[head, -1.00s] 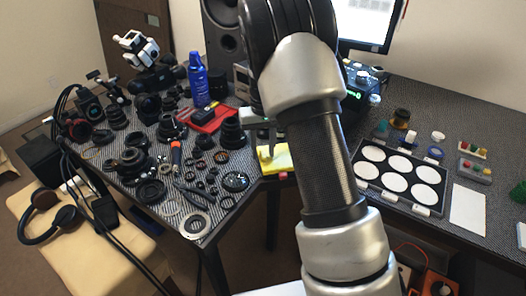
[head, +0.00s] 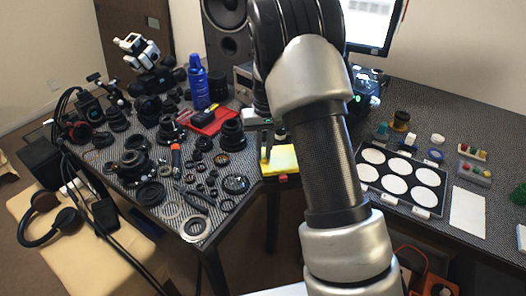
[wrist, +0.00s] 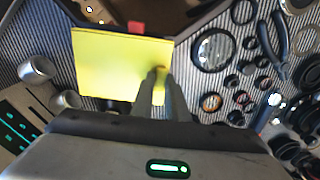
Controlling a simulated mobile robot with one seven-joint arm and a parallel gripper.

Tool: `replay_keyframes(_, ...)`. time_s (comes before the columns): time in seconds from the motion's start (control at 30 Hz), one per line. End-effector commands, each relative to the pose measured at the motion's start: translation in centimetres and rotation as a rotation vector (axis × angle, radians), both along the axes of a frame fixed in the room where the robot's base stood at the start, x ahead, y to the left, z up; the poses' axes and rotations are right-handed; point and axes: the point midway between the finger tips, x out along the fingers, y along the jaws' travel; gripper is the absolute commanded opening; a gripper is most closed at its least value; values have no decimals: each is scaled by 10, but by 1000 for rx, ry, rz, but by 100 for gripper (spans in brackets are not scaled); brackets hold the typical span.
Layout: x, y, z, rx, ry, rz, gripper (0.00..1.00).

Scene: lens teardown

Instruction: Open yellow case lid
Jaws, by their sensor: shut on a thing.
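The yellow case (head: 284,161) sits at the inner corner of the table, partly hidden behind my arm in the head view. In the wrist view its flat yellow lid (wrist: 110,62) fills the upper left, with a small red part (wrist: 137,27) at its far edge. My gripper (head: 266,156) is over the left part of the case. In the wrist view my gripper (wrist: 159,76) has its fingers close together around a small yellow piece on the lid. The lid looks down, but I cannot tell whether it is slightly raised.
Lens parts and rings (head: 190,180) crowd the table left of the case. A red tray (head: 208,124) and a blue bottle (head: 199,88) stand behind. A board with white discs (head: 398,180) lies to the right. The table's front edge is close to the case.

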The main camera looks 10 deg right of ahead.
Motion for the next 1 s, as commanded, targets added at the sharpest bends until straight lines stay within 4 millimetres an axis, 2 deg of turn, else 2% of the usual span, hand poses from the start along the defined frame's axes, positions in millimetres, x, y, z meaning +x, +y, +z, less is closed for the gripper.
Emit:
replay_keyframes(0.27, 1, -14, 28, 172, -3, -9, 0)
replay_keyframes(0.6, 1, -44, 65, 491, -3, -8, 0)
replay_keyframes(1.0, 1, -84, 91, 838, -6, -3, 0)
